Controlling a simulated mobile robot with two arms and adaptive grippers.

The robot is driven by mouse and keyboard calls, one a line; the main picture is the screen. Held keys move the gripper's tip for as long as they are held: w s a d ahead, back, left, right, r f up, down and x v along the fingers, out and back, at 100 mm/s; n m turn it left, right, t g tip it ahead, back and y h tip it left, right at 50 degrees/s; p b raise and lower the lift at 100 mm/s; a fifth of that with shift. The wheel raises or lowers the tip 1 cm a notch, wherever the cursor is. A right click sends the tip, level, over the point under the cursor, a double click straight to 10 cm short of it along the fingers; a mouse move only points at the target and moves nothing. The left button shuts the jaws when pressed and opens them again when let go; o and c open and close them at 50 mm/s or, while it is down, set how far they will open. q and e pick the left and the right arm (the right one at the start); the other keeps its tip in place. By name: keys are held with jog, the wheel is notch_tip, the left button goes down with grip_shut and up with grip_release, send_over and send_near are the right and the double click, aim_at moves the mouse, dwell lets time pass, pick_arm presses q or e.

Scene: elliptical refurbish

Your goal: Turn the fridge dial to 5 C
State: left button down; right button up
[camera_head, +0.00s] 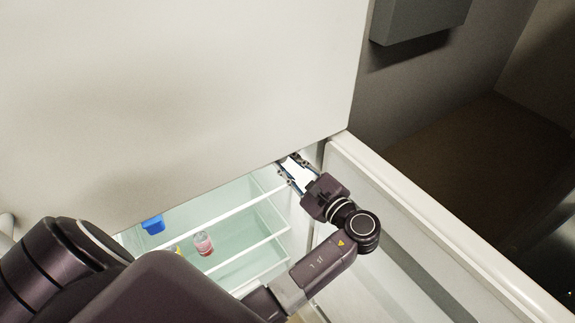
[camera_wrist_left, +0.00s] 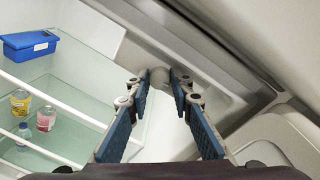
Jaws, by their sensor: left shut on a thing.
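My left gripper (camera_head: 287,168) reaches into the opened fridge at its upper right inner corner. In the left wrist view its two blue-padded fingers (camera_wrist_left: 158,82) are closed around a small grey round dial (camera_wrist_left: 158,75) on the fridge's inner wall. The fingertips sit on both sides of the dial. The dial's markings cannot be read, and in the head view the fridge's upper front hides it. My right gripper is in neither view.
The open fridge door (camera_head: 440,235) stands on the right, close to my left arm. Glass shelves hold a blue container (camera_head: 153,225) and a pink bottle (camera_head: 203,243); a yellow-labelled bottle (camera_wrist_left: 20,102) stands beside it. A grey box (camera_head: 420,18) is on the wall at upper right.

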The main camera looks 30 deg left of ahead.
pick_arm(q)
jog(key=shift+n+b, duration=1)
jog(key=shift+n, duration=0.8)
jog(key=shift+t, duration=0.3)
